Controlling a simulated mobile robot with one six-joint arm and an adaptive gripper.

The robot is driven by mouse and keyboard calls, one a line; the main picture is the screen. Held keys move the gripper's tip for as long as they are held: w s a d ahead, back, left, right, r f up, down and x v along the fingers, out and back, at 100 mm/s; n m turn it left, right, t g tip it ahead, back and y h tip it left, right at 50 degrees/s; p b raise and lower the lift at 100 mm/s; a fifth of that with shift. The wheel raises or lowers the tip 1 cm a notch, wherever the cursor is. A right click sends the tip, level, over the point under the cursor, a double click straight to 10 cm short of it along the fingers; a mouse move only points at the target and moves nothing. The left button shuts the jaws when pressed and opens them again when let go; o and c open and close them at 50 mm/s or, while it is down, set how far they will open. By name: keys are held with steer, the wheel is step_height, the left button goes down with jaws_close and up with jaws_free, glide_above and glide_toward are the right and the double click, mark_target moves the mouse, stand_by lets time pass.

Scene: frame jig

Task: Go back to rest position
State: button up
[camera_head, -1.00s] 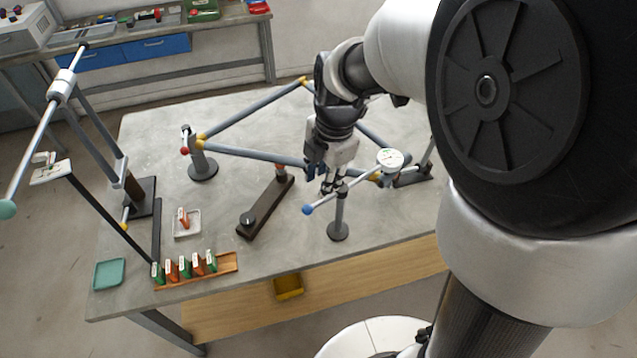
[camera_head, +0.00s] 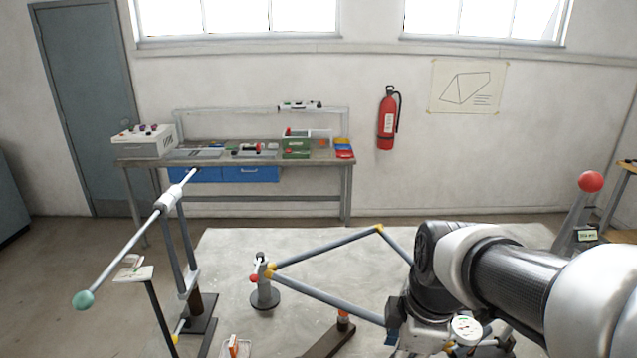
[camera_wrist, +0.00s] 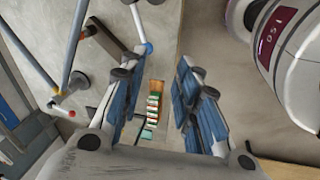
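My gripper (camera_wrist: 157,72) is open in the wrist view, its two blue-padded fingers apart with nothing held between them. In the head view my arm comes in from the right, and the gripper's fingertips are cut off at the bottom edge. In the wrist view, a wooden rack of green and white blocks (camera_wrist: 152,112) shows beyond the fingers. I cannot tell whether the gripper touches the frame.
The jig table (camera_head: 225,250) fills the lower middle. A tilted rod with a green ball end (camera_head: 83,300) stands at left. A back workbench (camera_head: 330,163) carries boxes and tools. A fire extinguisher (camera_head: 388,122) hangs on the wall. A red ball-topped lever (camera_head: 591,182) stands at right.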

steer(key=s+m+t+b, duration=0.2)
steer(key=s+m, duration=1.1)
steer(key=m, duration=0.3)
steer(key=shift+s+r, duration=0.2)
steer(key=shift+s, duration=0.2)
